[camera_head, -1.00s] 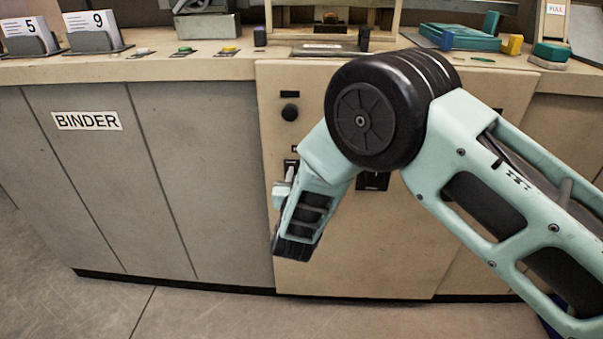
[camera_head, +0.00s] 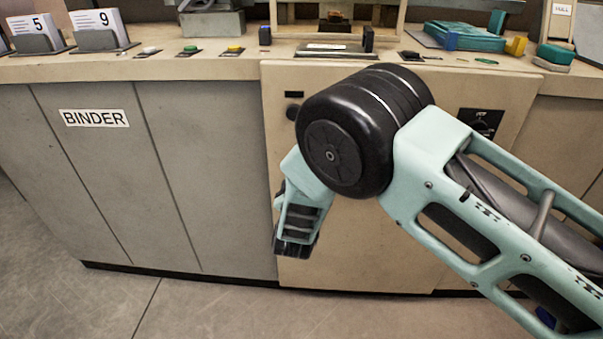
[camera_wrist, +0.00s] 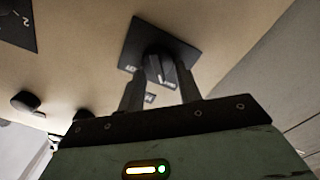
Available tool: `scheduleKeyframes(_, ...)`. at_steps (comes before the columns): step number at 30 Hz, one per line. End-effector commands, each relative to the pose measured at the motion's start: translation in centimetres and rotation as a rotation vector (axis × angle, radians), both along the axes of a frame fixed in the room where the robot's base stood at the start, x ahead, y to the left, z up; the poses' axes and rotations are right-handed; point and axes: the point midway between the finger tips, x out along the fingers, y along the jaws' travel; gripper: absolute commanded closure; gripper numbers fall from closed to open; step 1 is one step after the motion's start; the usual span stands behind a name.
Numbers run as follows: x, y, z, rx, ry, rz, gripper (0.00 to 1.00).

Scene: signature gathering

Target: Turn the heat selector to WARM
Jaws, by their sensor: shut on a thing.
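In the wrist view, a black pointer knob (camera_wrist: 157,68) stands on a square black plate (camera_wrist: 178,36) on the beige panel. The plate has small white lettering that I cannot read clearly. My gripper (camera_wrist: 160,80) has one finger on each side of the knob and is shut on it. In the head view my wrist is at the left side of the beige panel (camera_head: 390,240); my arm hides the fingers and this knob.
Another dark dial plate (camera_head: 481,122) is at the panel's upper right. A round black knob (camera_head: 292,112) shows beside my wrist. The counter above holds buttons, a teal device (camera_head: 465,37) and number cards (camera_head: 97,22). Grey BINDER cabinets (camera_head: 95,118) stand left.

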Motion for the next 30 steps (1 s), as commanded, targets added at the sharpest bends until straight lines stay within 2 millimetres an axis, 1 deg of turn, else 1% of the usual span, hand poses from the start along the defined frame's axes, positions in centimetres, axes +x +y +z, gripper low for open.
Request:
scheduleKeyframes(16,-0.11,-0.02,-0.27,-0.029,0.006,0.000,0.88)
scheduleKeyframes(17,-0.11,-0.02,-0.27,-0.029,0.006,0.000,0.63)
scheduleKeyframes(18,-0.11,-0.03,-0.27,-0.029,0.006,0.000,0.52)
scheduleKeyframes(19,-0.10,-0.02,-0.27,-0.029,0.006,0.000,0.44)
scheduleKeyframes(27,-0.07,0.01,-0.12,-0.027,0.003,-0.001,0.44)
scheduleKeyframes(30,-0.49,0.08,-0.10,-0.027,0.003,0.001,0.44)
